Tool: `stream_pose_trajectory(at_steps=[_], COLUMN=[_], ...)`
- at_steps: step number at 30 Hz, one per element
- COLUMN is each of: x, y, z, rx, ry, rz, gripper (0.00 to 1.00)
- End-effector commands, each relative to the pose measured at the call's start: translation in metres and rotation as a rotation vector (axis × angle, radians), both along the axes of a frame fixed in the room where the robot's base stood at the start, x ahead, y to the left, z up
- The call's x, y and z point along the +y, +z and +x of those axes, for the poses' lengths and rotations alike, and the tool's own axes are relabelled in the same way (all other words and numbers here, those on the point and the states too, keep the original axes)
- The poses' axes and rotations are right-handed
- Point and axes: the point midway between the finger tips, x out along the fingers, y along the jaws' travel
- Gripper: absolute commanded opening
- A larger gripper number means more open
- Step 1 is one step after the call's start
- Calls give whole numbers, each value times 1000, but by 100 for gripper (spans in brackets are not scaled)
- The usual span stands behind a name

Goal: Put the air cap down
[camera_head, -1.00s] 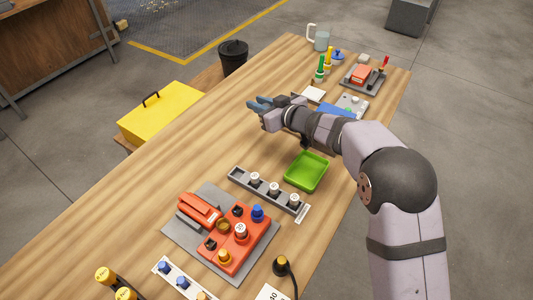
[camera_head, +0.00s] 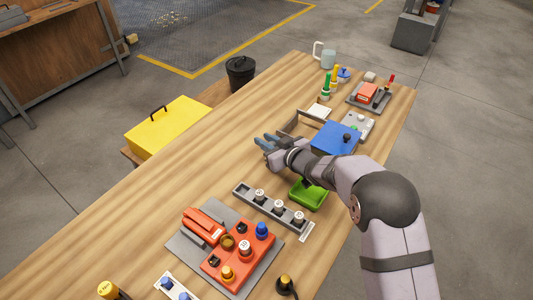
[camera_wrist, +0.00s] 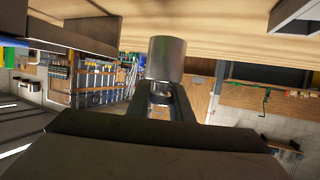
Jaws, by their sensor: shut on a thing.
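My gripper (camera_head: 265,142) is over the middle of the wooden table, just beyond the slotted grey rack (camera_head: 240,188). In the wrist view its fingers (camera_wrist: 163,103) are shut on a smooth grey metal cylinder, which I take as the air cap (camera_wrist: 167,58). The cap sticks out past the fingertips. Wood-coloured table surface shows behind its end, and I cannot tell how large the gap is.
A green tray (camera_head: 308,195) lies under my forearm. A blue box (camera_head: 335,137) stands behind my wrist. An orange fixture (camera_head: 240,255) on a grey plate and the rack with several capped pieces are nearer the viewer. The table (camera_head: 190,165) left of my gripper is clear.

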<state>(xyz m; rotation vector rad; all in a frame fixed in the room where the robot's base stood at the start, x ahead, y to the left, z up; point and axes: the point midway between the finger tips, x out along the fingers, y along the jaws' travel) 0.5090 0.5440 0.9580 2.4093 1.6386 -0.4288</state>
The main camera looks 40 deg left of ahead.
Motion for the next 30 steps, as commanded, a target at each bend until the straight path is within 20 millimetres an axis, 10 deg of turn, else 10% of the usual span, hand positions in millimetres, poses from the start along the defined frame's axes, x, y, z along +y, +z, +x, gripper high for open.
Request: stream_pose_trajectory(at_steps=[30], x=[0], y=[-52], z=[0], rx=[-2], ry=[0], rz=[2], gripper=[0])
